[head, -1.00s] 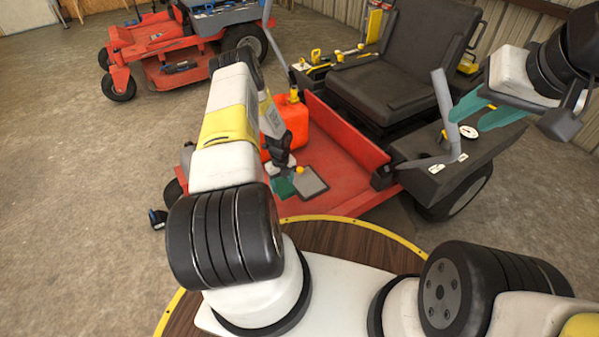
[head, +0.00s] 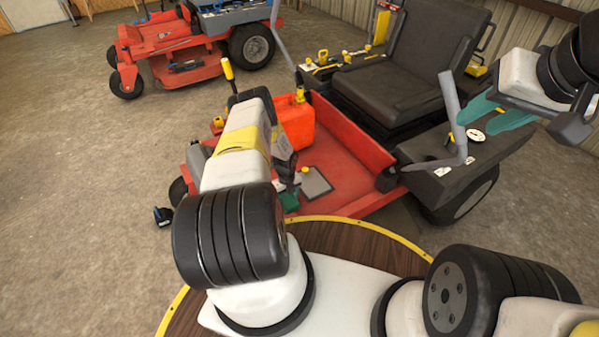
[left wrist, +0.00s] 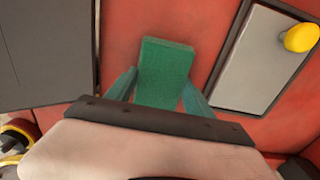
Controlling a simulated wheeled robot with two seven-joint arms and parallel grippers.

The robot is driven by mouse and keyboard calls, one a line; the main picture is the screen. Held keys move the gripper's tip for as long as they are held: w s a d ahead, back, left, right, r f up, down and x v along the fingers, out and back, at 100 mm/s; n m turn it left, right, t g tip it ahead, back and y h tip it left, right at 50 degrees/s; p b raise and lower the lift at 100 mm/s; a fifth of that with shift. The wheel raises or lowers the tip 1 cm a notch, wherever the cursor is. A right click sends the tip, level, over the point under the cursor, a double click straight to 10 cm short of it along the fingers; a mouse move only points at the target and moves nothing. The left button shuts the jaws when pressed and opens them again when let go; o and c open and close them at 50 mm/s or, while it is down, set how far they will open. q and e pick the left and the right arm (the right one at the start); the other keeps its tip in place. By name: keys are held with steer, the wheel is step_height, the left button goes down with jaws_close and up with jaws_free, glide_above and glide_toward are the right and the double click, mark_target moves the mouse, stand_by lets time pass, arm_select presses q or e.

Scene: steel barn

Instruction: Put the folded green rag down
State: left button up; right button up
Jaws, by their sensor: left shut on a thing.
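The folded green rag (left wrist: 165,75) is a flat rectangular pad in the left wrist view, between the teal fingers of my left gripper (left wrist: 160,90). The gripper is shut on it. Below it is the red deck (left wrist: 120,30) of the near mower; I cannot tell whether the rag touches it. In the head view my left gripper (head: 288,199) is at the front of the deck (head: 345,180), largely hidden by my arm. My right gripper (head: 488,114) has its teal fingers apart over the mower's right side console and looks empty.
An orange fuel can (head: 298,121) stands on the deck behind my left gripper. A grey pad (head: 316,183) with a yellow knob (head: 305,170) lies just right of it. The black seat (head: 385,95) rises behind. The deck right of the pad is clear.

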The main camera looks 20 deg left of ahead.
arm_select(q)
steer(key=o, duration=1.6)
step_height(320, 180, up, 12)
step_height(320, 180, up, 22)
steer(key=r+n+t, duration=0.1)
steer(key=n, duration=0.5)
glide_above(288, 199)
steer(key=w, duration=0.4)
steer(key=s+d+r+n+t, duration=0.1)
steer(key=s+d+r+n, duration=0.15)
steer(key=r, duration=0.65)
steer(key=s+d+r+n+t, duration=0.1)
steer(key=s+d+r+n, duration=0.15)
steer(key=r, duration=0.55)
steer(key=s+d+r+n+t, duration=0.1)
steer(key=s+d+r+n, duration=0.2)
steer(key=s, duration=0.6)
steer(key=s+d+r+n+t+h, duration=0.1)
steer(key=s+d+r+n, duration=0.2)
steer(key=s+r+n, duration=0.4)
steer(key=s+d+r+n+t+h, duration=0.1)
steer(key=s+d+r+n, duration=0.2)
steer(key=s+r, duration=0.5)
steer(key=s+n, duration=0.1)
steer(key=s, duration=0.1)
steer(key=shift+s+d+r+n, duration=0.3)
steer(key=shift+d+r+n, duration=0.05)
steer(key=shift+d+n, duration=0.05)
